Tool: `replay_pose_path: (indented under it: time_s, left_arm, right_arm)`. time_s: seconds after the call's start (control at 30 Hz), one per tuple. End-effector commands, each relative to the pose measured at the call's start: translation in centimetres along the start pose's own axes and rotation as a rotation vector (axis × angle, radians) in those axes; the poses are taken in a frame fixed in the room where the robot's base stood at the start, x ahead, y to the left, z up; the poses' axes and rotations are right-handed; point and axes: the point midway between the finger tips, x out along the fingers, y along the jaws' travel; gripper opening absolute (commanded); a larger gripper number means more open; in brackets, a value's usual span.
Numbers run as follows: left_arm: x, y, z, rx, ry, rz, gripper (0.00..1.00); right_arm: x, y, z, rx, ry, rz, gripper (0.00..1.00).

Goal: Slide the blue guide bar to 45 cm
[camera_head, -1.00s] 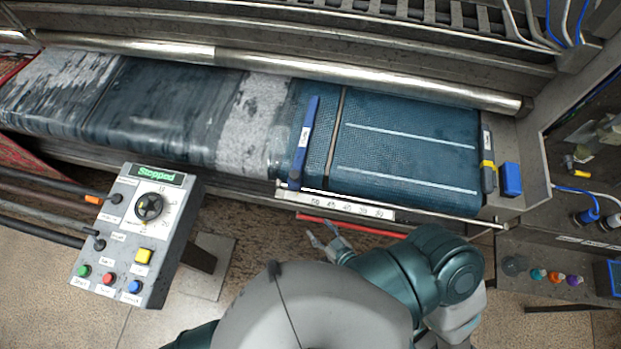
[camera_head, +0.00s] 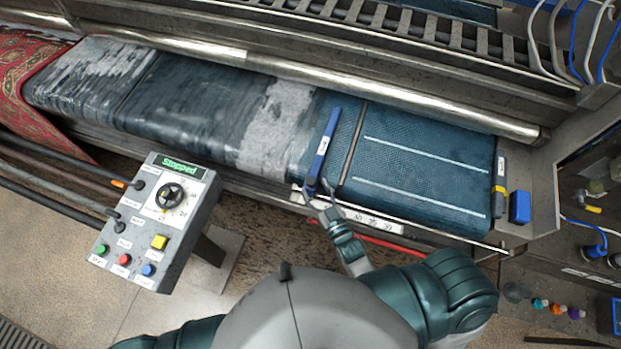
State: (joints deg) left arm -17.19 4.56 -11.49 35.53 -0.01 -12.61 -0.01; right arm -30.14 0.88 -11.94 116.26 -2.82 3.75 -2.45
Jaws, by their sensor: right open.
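The blue guide bar (camera_head: 323,146) lies across the belt, toward the left end of the white scale (camera_head: 372,219) on the belt's front edge. The scale's numbers are too small to read surely here, and my right gripper covers part of its left end. My right gripper (camera_head: 318,194) is open, with its fingers at the near end of the blue bar. I cannot tell whether they touch it or stand around it. My left gripper is not in view; only a piece of my left arm shows at the bottom.
A control box (camera_head: 155,222) with a dial, coloured buttons and a "Stopped" display stands at the left. The blue belt (camera_head: 420,165) right of the bar is clear. A yellow-and-black bar (camera_head: 499,188) and a blue block (camera_head: 520,207) sit at its right end. A red rug (camera_head: 35,100) lies far left.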

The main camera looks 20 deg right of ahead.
Motion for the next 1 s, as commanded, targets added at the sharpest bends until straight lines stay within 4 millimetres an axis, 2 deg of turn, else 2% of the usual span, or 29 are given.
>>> replay_pose_path:
  time_s: [0.1, 0.23, 0.6, 0.83, 1.0]
  left_arm:
    - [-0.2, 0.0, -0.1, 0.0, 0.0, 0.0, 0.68]
    - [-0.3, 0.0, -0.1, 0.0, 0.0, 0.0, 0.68]
    - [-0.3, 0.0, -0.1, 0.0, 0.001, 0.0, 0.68]
    - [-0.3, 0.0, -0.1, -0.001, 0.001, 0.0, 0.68]
    - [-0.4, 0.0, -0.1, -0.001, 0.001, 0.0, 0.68]
  right_arm:
    - [2.1, 0.0, -0.1, 0.0, 0.002, 0.0, 0.6]
    - [3.4, 0.1, 0.0, 0.0, 0.0, 0.0, 0.6]
    - [3.9, 0.0, 0.1, 0.0, -0.002, 0.0, 0.6]
    - [3.9, 0.1, 0.0, 0.0, -0.001, 0.0, 0.02]
    - [3.9, 0.1, 0.0, 0.0, -0.001, 0.0, 0.0]
